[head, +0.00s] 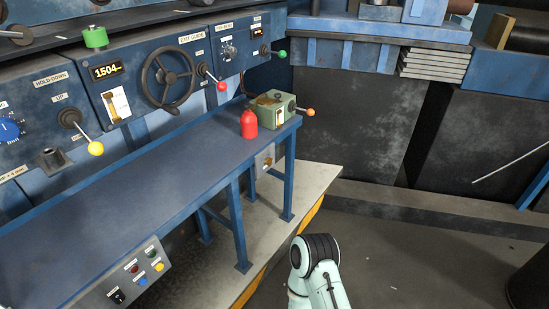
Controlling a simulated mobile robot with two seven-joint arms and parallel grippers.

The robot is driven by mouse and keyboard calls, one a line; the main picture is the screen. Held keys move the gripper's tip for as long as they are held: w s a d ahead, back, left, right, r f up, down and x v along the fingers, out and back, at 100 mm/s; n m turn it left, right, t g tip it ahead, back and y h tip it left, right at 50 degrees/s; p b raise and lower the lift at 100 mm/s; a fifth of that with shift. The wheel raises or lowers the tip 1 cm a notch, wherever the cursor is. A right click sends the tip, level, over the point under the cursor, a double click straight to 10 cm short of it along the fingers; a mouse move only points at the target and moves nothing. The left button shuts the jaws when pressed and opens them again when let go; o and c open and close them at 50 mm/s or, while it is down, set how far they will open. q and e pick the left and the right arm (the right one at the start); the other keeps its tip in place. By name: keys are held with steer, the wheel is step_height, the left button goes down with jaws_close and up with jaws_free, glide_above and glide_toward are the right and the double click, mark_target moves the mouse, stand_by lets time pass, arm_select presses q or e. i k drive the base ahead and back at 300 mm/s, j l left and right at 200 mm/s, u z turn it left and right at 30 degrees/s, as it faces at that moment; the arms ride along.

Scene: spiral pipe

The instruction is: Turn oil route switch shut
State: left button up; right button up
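No label that I can read says oil route, so I cannot tell for sure which control is the oil route switch. A green box (268,113) with an orange-knobbed lever (309,112) on its right side stands at the far end of the blue bench. A small plate with a switch-like part (265,160) is on the bench's front below it. A dark rotary knob (229,51) and a green-knobbed lever (281,54) are on the panel behind. One of my arms shows at the bottom centre, apart from the bench; neither gripper shows.
The blue bench (150,190) has a mostly clear top, with a red bottle-shaped object (249,124) beside the green box. A handwheel (168,79), red-knobbed lever (221,86) and yellow-knobbed lever (95,148) project from the panel. A button box (140,275) is at lower left. Floor is clear at right.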

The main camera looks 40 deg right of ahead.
mark_target(269, 161)
steer(key=i+l, duration=0.1)
steer(key=l, duration=0.6)
steer(key=i+l+u, duration=0.1)
steer(key=l, duration=0.6)
steer(key=i+l, duration=0.1)
steer(key=l, duration=0.65)
